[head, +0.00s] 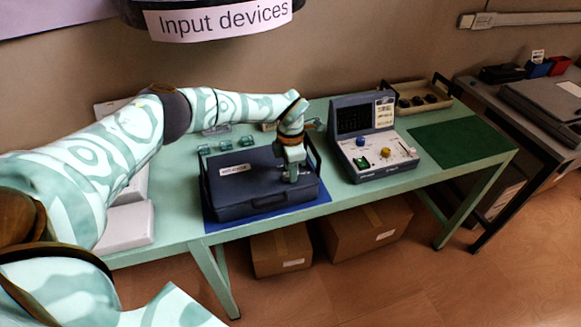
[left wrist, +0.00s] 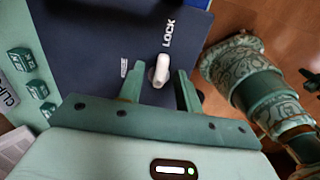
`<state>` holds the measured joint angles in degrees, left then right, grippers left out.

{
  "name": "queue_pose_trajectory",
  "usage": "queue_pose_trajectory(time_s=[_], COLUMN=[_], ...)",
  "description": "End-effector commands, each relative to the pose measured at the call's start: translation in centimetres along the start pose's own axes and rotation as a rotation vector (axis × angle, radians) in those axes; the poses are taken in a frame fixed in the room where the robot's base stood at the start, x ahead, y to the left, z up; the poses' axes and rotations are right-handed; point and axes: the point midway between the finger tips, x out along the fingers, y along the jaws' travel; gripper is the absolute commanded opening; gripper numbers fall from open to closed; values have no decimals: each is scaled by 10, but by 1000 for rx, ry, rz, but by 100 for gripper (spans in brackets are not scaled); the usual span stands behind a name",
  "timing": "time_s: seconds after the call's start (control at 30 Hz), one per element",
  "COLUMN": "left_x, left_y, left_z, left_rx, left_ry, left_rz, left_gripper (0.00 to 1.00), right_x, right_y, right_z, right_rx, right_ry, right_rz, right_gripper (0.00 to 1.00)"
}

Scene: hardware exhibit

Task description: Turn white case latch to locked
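The dark blue case (head: 250,203) lies closed on a blue mat on the teal table. It also fills the upper part of the left wrist view (left wrist: 95,45). Its small white latch (left wrist: 160,70) sits on the lid, with its long side running roughly toward the printed word LOCK (left wrist: 168,33). A smaller white marking (left wrist: 124,68) is left of the latch. My left gripper (head: 291,175) is down at the lid's right part and hides the latch in the head view. In the left wrist view its open fingers (left wrist: 159,88) stand either side of the latch, with gaps visible.
A grey control panel (head: 375,140) stands right of the case. Small teal clips (head: 225,145) lie behind it. A green mat (head: 455,140) and a tray (head: 420,98) are farther right. Cardboard boxes (head: 280,250) stand under the table. A dark handle (head: 313,148) rises at the case's right.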

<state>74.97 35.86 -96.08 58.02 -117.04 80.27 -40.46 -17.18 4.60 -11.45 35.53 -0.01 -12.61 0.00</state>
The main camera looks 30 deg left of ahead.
Motion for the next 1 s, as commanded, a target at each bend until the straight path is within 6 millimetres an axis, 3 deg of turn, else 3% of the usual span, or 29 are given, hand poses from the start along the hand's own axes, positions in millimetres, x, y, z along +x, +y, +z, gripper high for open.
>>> queue_pose_trajectory(time_s=[0.13,0.27,0.5,0.7,1.0], left_x=[-6,-30,-96,-140,-163], left_y=[0,0,1,1,0], left_z=[0,0,0,0,0], left_rx=[0,1,0,0,1], left_ry=[-1,-2,-4,-2,0], left_rz=[1,2,3,2,0], left_gripper=[35,35,35,35,35], right_x=[-2,-8,-22,-28,-30], right_y=[0,0,1,2,2], right_z=[0,-2,-6,-7,-8], right_rx=[0,0,0,0,0], right_ry=[1,4,10,13,14], right_rz=[0,1,3,3,4], right_gripper=[0,0,0,0,0])
